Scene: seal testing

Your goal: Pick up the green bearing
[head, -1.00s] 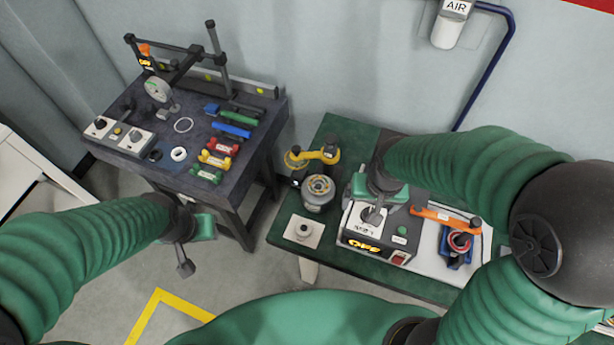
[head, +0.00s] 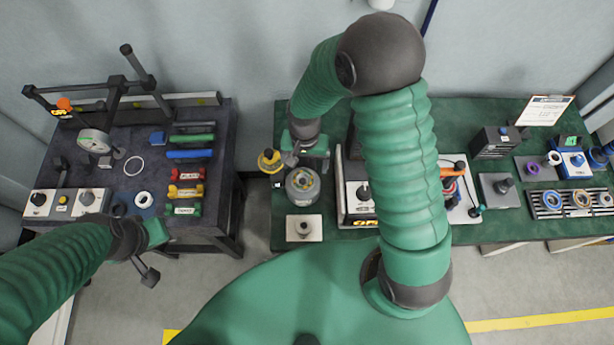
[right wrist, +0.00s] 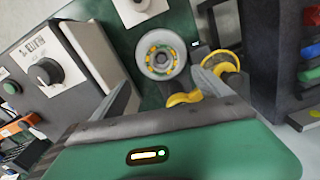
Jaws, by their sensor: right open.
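My right gripper (head: 292,158) is above the bench, beside the canister and near a yellow curved part (head: 269,161). In the right wrist view its fingers (right wrist: 164,92) are apart and empty, with the canister beyond them. My left gripper (head: 149,272) hangs in front of the left table, empty; its finger gap is unclear.
The green bench (head: 465,236) carries a control box (head: 358,205) and a rack of several rings (head: 570,214). My right arm hides part of the bench.

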